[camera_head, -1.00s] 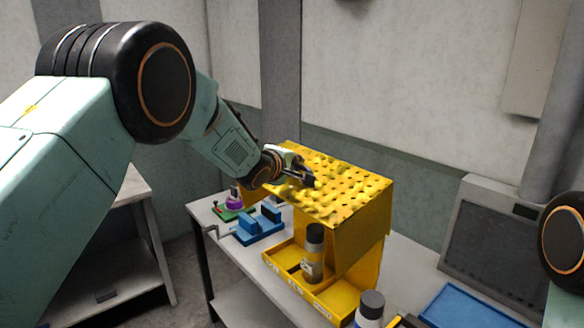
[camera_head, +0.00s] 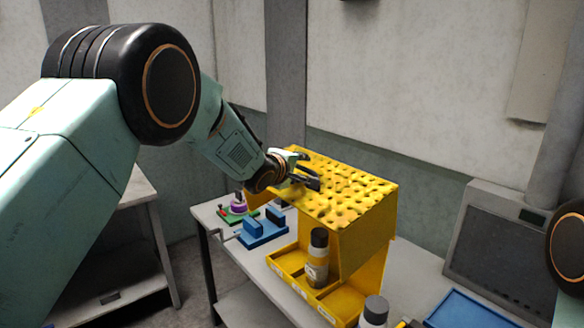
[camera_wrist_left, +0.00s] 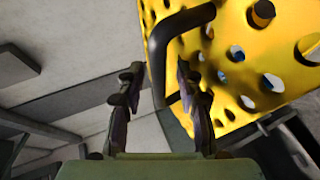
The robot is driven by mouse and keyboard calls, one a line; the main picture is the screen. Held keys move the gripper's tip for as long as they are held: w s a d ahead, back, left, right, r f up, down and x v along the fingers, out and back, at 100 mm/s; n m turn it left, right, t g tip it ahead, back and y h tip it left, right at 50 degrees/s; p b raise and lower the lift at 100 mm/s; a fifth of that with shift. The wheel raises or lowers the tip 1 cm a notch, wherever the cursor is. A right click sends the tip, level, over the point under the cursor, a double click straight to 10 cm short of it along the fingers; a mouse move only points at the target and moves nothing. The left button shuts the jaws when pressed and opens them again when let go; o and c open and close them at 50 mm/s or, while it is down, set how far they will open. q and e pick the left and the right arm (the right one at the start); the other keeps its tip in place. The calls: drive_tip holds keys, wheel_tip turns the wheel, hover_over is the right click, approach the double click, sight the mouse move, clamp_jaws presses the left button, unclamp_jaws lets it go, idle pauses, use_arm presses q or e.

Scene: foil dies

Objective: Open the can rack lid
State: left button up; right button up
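The yellow can rack (camera_head: 362,245) stands on the bench. Its perforated top lid (camera_head: 345,190) lies flat and looks closed. My left gripper (camera_head: 306,180) is at the lid's left edge, from above. In the left wrist view, the two fingers of my left gripper (camera_wrist_left: 158,95) are apart. A black bent handle (camera_wrist_left: 157,60) on the yellow lid (camera_wrist_left: 240,60) shows between them; I cannot tell whether they touch it. My right gripper is out of view; only a joint of that arm shows at the right edge.
A dark-capped can (camera_head: 318,258) stands in the rack's lower tray (camera_head: 340,303). Another can (camera_head: 374,312) stands in front. A blue fixture (camera_head: 262,229) and a purple part (camera_head: 238,207) sit left of the rack. A grey panel box (camera_head: 505,245) stands right.

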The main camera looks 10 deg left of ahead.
use_arm(q)
drive_tip(key=v, duration=1.2)
drive_tip(key=shift+s+r, duration=0.15)
drive_tip(key=shift+s, duration=0.05)
drive_tip(key=shift+w, duration=0.15)
